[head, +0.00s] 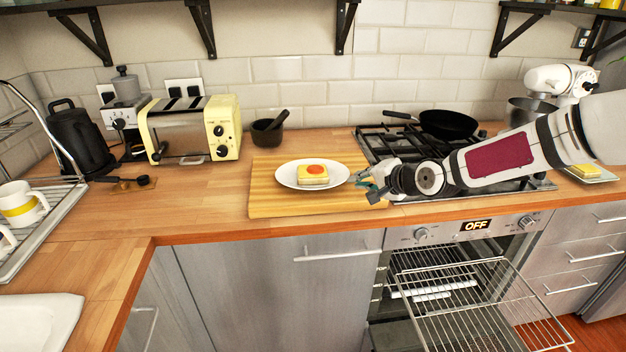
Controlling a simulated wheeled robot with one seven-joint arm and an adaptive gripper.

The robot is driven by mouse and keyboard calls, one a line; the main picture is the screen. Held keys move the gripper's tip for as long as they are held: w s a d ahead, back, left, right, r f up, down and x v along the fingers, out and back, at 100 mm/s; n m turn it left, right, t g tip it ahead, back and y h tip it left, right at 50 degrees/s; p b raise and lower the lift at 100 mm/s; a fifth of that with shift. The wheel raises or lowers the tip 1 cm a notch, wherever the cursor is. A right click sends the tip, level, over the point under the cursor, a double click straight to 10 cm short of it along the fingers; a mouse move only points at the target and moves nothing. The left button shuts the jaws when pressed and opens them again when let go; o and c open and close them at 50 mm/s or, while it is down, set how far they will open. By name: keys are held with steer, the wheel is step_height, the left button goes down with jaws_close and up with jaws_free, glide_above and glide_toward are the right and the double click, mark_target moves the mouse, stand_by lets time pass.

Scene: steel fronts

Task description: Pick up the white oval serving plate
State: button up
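The white oval serving plate (286,178) lies on a wooden cutting board (262,202) on the counter. A slice of toast with a yellow and orange-red topping (313,173) sits on the plate. My gripper (364,182) is at the plate's right rim, reaching in from the right. Its fingertips are close to the rim, small and partly overlapping each other. I cannot tell whether they touch the plate or whether they are open or shut.
A yellow toaster (222,128) and a dark mortar (266,131) stand behind to the left. The stove with a black pan (448,123) is right, under my arm. The oven below is open with its rack (480,310) pulled out.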

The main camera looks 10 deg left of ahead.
mark_target(340, 182)
steer(key=shift+x, duration=3.4)
steer(key=shift+s+a+r, duration=0.1)
steer(key=shift+s, duration=0.1)
jaws_close()
steer(key=shift+r, duration=0.15)
